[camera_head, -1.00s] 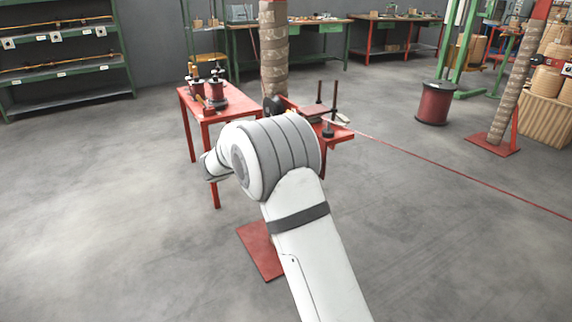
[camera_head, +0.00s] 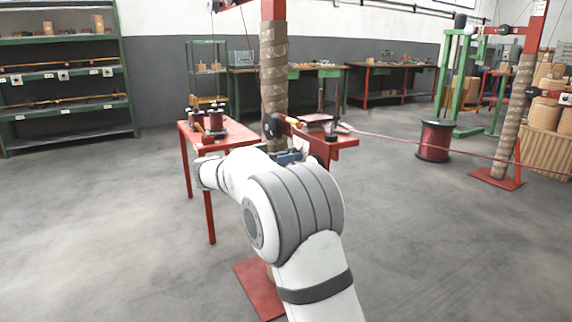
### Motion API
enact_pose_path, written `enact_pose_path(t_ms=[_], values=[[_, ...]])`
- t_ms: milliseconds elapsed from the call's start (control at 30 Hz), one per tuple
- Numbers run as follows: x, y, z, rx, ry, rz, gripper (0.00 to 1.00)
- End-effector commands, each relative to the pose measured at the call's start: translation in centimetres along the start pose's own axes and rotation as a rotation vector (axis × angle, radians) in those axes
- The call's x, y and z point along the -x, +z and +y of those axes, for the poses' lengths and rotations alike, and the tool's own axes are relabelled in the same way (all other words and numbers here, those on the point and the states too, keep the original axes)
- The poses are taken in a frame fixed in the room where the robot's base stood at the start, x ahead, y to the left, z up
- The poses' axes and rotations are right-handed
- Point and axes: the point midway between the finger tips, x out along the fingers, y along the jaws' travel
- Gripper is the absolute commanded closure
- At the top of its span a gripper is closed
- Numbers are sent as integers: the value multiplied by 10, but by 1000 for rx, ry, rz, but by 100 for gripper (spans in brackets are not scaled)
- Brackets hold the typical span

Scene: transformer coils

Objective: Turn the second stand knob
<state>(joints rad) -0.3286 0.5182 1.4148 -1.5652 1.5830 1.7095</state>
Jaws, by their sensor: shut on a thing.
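The near stand is a wrapped brown column (camera_head: 273,72) with a red bracket and a red base plate (camera_head: 258,290). A black round wheel (camera_head: 270,126) sits on the bracket at the column's side. My white arm reaches up from the bottom and bends left. A small blue-grey part, my gripper (camera_head: 288,157), shows just below the wheel and bracket. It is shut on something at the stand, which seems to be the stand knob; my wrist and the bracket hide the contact. A second wrapped stand (camera_head: 512,115) is at the right, away from my gripper.
A red table (camera_head: 208,148) with small spools (camera_head: 215,120) stands left of the near column. A red shelf (camera_head: 342,141) with upright rods juts out right of it. A reddish line runs right towards the far stand. A dark red drum (camera_head: 434,140) stands behind. Floor left is clear.

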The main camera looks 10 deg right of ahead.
Motion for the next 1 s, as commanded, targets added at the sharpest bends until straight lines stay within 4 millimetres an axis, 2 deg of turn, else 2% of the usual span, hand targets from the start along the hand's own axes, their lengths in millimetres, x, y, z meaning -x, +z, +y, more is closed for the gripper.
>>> enact_pose_path(t_ms=[500,1000], values=[[-2,-1,0,-423,7,1,92],[-2,-2,1,-565,8,2,92]])
